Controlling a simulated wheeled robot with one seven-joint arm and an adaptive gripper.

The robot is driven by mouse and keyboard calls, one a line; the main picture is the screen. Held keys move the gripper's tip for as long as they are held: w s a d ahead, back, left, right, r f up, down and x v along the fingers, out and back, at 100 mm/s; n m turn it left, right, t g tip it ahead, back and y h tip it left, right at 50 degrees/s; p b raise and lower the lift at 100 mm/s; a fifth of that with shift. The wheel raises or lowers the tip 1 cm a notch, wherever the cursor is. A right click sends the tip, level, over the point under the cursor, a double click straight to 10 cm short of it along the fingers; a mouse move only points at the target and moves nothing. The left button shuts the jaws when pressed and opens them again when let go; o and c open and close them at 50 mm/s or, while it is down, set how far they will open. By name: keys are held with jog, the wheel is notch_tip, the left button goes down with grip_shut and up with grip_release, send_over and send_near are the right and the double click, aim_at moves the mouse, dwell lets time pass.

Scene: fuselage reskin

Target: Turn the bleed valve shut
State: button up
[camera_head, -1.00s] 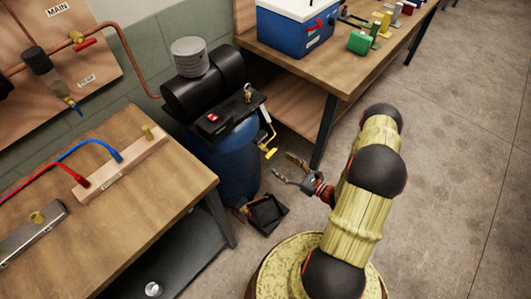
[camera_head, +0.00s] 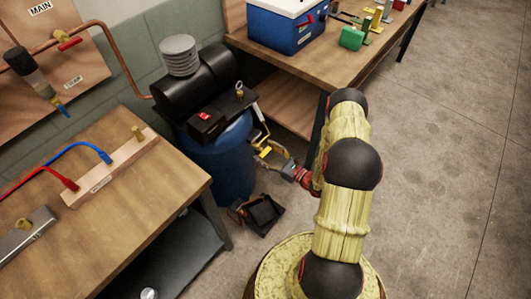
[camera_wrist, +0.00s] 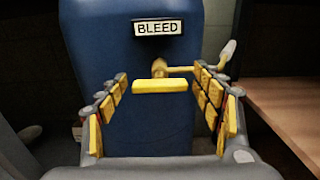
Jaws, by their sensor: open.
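The bleed valve's yellow handle (camera_wrist: 160,87) lies crosswise in the wrist view, in front of a brass fitting (camera_wrist: 158,66) under the BLEED label (camera_wrist: 157,27). The handle also shows small at the tank's right side in the head view (camera_head: 265,152). My gripper (camera_wrist: 160,77) is open, with its yellow-padded fingers to the left and right of the handle. Gaps show between the pads and the handle ends in the picture; I cannot tell the depth. In the head view my gripper (camera_head: 270,156) reaches left to the valve, low beside the tank.
The blue tank (camera_head: 222,172) carries a black compressor (camera_head: 205,80). A black tray (camera_head: 265,212) sits on the floor below. A wooden bench (camera_head: 115,225) stands at left and a workbench (camera_head: 345,70) behind at right. The floor at right is clear.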

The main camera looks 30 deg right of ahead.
jog(key=shift+c, duration=0.6)
jog(key=c, duration=1.1)
jog(key=shift+o, duration=0.2)
jog(key=m+p, duration=0.1)
jog(key=m, duration=0.3)
jog(key=shift+m+p, duration=0.3)
jog(key=shift+p, duration=0.1)
jog(key=m+p, duration=0.1)
jog(key=m, duration=0.3)
jog(key=shift+m, duration=0.3)
jog(key=m+p, duration=0.1)
jog(key=m, duration=0.3)
jog(key=shift+m, duration=0.3)
jog(key=shift+m+p, duration=0.45)
jog(key=shift+m, duration=1.65)
